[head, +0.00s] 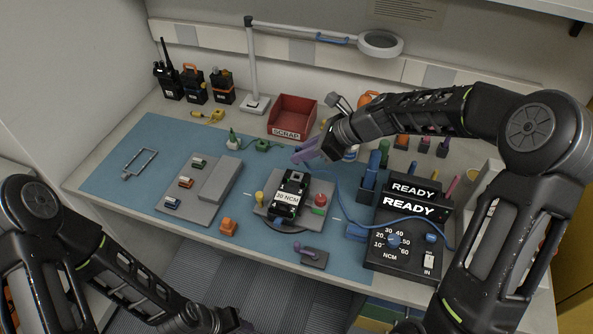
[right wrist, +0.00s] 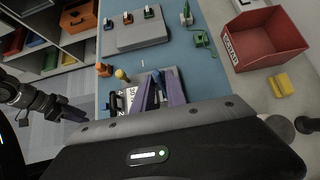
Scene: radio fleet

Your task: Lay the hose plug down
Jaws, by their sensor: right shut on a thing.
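My right gripper (head: 303,154) has purple fingers and is closed above the blue mat, behind the fixture. In the right wrist view its fingers (right wrist: 162,88) are close together. A thin blue hose (head: 345,207) runs from near this gripper to the black READY box. The hose plug itself is hidden between or behind the fingers. The fixture (head: 262,209) holds a black device (head: 291,190) marked 20 NCM, in front of the gripper. My left gripper (head: 215,320) is low at the front edge of the picture; its fingers do not show clearly.
The READY box (head: 408,248) stands at the right. A red SCRAP bin (head: 292,117) is at the back. A grey tray (head: 197,189) with small connectors, a green plug (head: 233,140) and an orange block (head: 228,228) are to the left. The mat (head: 165,140) is bare at its back left.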

